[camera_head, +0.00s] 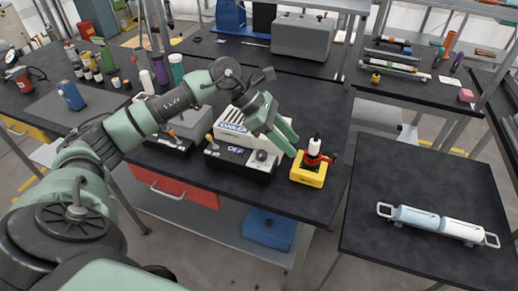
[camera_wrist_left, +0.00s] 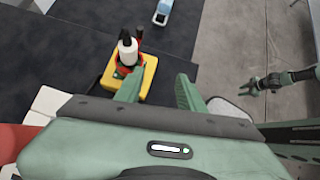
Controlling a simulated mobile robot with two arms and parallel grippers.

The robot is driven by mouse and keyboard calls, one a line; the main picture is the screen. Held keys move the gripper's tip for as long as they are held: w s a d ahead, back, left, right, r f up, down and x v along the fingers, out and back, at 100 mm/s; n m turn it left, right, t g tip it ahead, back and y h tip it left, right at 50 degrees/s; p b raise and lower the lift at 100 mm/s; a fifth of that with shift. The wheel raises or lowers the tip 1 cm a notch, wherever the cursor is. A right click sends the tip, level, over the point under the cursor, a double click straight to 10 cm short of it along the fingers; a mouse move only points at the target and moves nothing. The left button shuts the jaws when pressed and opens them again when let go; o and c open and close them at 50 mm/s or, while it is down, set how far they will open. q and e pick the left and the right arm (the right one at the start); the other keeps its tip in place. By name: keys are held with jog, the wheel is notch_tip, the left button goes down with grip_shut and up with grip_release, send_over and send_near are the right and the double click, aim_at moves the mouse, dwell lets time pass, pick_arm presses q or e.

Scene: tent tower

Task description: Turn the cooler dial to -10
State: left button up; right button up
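The cooler (camera_head: 232,129) is a white box with dark lettering, standing behind a black-and-white control unit (camera_head: 238,172) on the dark bench. The unit's display (camera_head: 236,150) reads OFF. A round dial (camera_head: 261,156) sits on the unit's front, right of the display. My left gripper (camera_head: 289,142) is open and empty, above and to the right of the dial. Its two green fingers stand apart in the left wrist view (camera_wrist_left: 158,92), where the dial is not seen. An arm at the right of that view, apparently my right one, ends in a small gripper (camera_wrist_left: 252,88); its opening is unclear.
A yellow-based device (camera_head: 309,172) with a red body and white-topped bottle stands just right of the control unit, close to my left gripper. Another unit (camera_head: 168,139) stands left. A separate right-hand table holds a white-and-blue cylinder (camera_head: 438,223) and is otherwise clear.

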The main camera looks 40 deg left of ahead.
aim_at(261, 153)
pick_arm(q)
jog(key=s+a+g+y, duration=0.15)
jog(key=a+y, duration=0.25)
jog(key=a, duration=0.7)
jog(key=p+x, duration=0.2)
jog(key=x, duration=0.4)
jog(key=shift+s+f, duration=0.2)
jog(key=shift+d+f, duration=0.25)
jog(key=shift+f, duration=0.35)
jog(key=shift+w, duration=0.1)
grip_shut()
